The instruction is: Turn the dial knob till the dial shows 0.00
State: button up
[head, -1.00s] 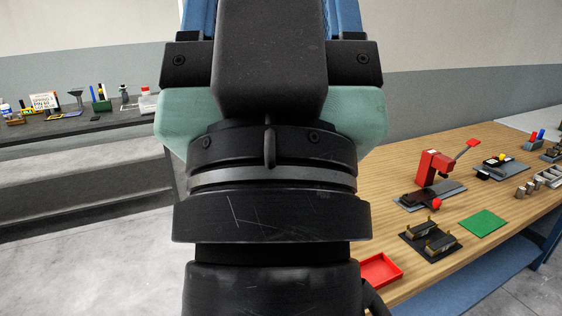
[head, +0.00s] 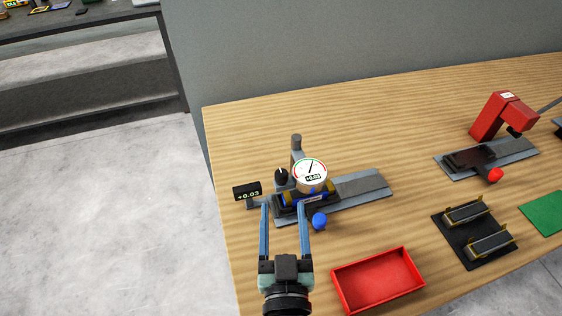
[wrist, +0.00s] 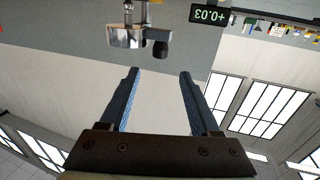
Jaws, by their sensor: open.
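A round white dial (head: 310,172) with a green and red scale stands on a grey fixture, its small readout too small to read surely. A black display (head: 247,192) beside it reads +0.03; it also shows upside down in the wrist view (wrist: 207,14). A small black knob (head: 281,175) sits left of the dial; a dark knob-like end (wrist: 160,50) shows in the wrist view, likely the same one. My gripper (head: 284,206) is open and empty, its blue fingers apart, on the near side of the fixture. I cannot tell its height or exact gap to the knob.
A blue ball-ended handle (head: 320,221) is just right of my fingers. A red tray (head: 378,281) lies to the right of my wrist. A black plate with two blocks (head: 475,234) and a red press (head: 500,115) stand further right. The wooden table (head: 240,130) behind is clear.

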aim_at(281, 176)
jog(key=w+p, duration=0.2)
jog(key=w, duration=1)
jog(key=shift+w+a, duration=0.3)
jog(key=shift+w, duration=0.1)
grip_shut()
